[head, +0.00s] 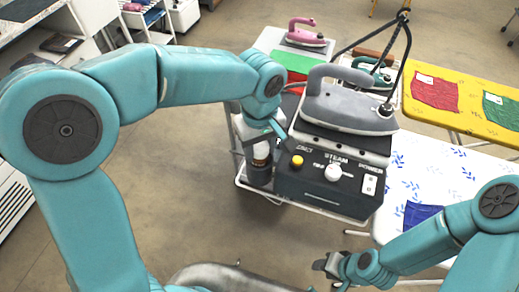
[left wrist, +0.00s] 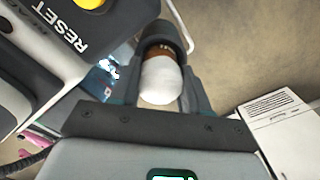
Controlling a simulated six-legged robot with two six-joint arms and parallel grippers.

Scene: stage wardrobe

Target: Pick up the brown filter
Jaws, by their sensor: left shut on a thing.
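The brown filter (head: 261,152) shows as an upright cylinder with a white upper part, a brown band and a dark lower part. It stands at the left side of the steam station. My left gripper (head: 264,137) is at its upper part and partly hides it. In the left wrist view, the filter's white end (left wrist: 161,80) sits between the two fingers, and my left gripper (left wrist: 160,92) is shut on it. The dark part beyond the brown band may be a holder; I cannot tell. My right gripper (head: 328,266) is at the lower middle, away from the filter, and its jaw opening is unclear.
The dark steam station (head: 325,190) with knobs and a grey iron (head: 345,105) on top stands just right of the filter. A pink iron (head: 306,33) is behind. A white patterned ironing board (head: 440,170) and a yellow one (head: 460,95) are on the right.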

